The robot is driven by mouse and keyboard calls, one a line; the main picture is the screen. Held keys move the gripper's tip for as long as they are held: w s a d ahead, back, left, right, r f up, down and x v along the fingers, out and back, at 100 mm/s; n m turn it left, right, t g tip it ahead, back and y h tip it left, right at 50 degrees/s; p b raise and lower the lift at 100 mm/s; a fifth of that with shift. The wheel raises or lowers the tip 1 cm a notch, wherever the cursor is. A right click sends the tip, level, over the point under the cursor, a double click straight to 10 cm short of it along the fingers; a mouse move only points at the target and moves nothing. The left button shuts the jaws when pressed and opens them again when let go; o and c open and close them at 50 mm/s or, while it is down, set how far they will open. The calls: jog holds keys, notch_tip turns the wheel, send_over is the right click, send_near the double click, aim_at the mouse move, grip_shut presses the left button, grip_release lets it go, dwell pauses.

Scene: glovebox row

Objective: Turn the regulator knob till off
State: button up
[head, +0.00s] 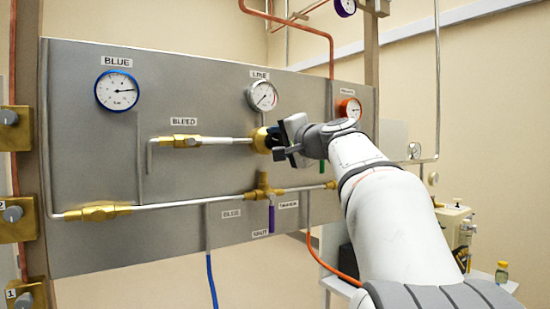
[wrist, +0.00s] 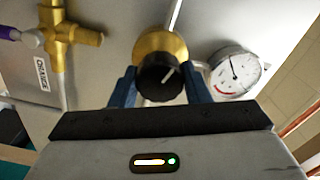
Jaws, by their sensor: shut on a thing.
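The regulator knob (wrist: 160,79) is black with a pale pointer line and sits on a round brass body (wrist: 160,46). In the wrist view my gripper (wrist: 159,88) has its two blue fingers on either side of the knob, shut on it. In the head view my gripper (head: 284,139) reaches the panel from the right at the brass regulator (head: 261,140), and the knob is mostly hidden behind it. The LINE gauge (head: 262,95) is above the regulator; its needle also shows in the wrist view (wrist: 235,70).
The grey panel (head: 180,100) carries a BLUE gauge (head: 117,90), a red-rimmed gauge (head: 350,108), a BLEED fitting (head: 180,142) and a lower pipe with a brass tee valve (head: 263,188) and purple handle (head: 271,219). Hoses hang below the panel.

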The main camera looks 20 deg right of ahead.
jog(key=n+b, duration=0.1)
jog(key=n, duration=0.1)
jog(key=n+b, duration=0.4)
jog(key=shift+f, duration=0.35)
jog(key=n+b, duration=0.2)
jog(key=n, duration=0.2)
jog(key=shift+n+b, duration=0.3)
jog(key=shift+b, duration=0.05)
jog(key=shift+r+n+b, duration=0.15)
jog(key=shift+n+b, duration=0.25)
jog(key=shift+n, duration=0.5)
jog(key=shift+r, duration=0.1)
jog(key=o, duration=1)
jog(key=shift+c, duration=0.2)
jog(key=shift+r, duration=0.1)
